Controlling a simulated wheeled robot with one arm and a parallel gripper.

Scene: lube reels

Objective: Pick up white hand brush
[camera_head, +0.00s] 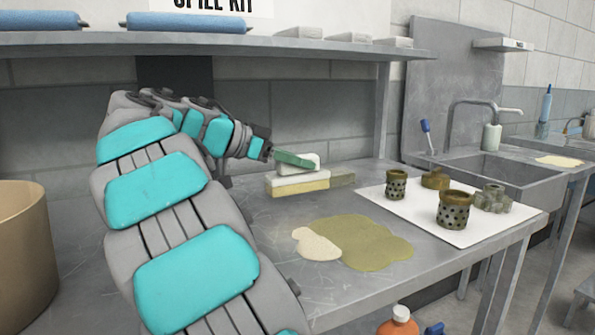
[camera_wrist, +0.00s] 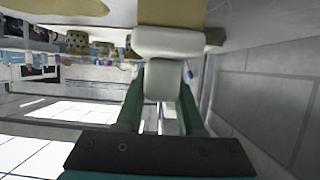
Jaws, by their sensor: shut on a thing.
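The white hand brush (camera_head: 288,182) has a white body, a raised white grip and pale yellow bristles facing down. It is at the back of the grey metal table, and I cannot tell whether its bristles touch the top. My gripper (camera_head: 297,160) reaches it from the left, with green fingers at the raised grip. In the wrist view, the two green fingers of my gripper (camera_wrist: 162,76) are shut on the grip, one on each side. The brush body (camera_wrist: 168,42) lies just beyond the fingertips there, with the bristles (camera_wrist: 172,11) at the top edge.
A puddle (camera_head: 370,245) lies in front on the table (camera_head: 280,240). A white mat (camera_head: 415,218) with several dirty metal parts is to the right. A shelf (camera_head: 250,43) hangs above; a tan bucket (camera_head: 25,250) is left.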

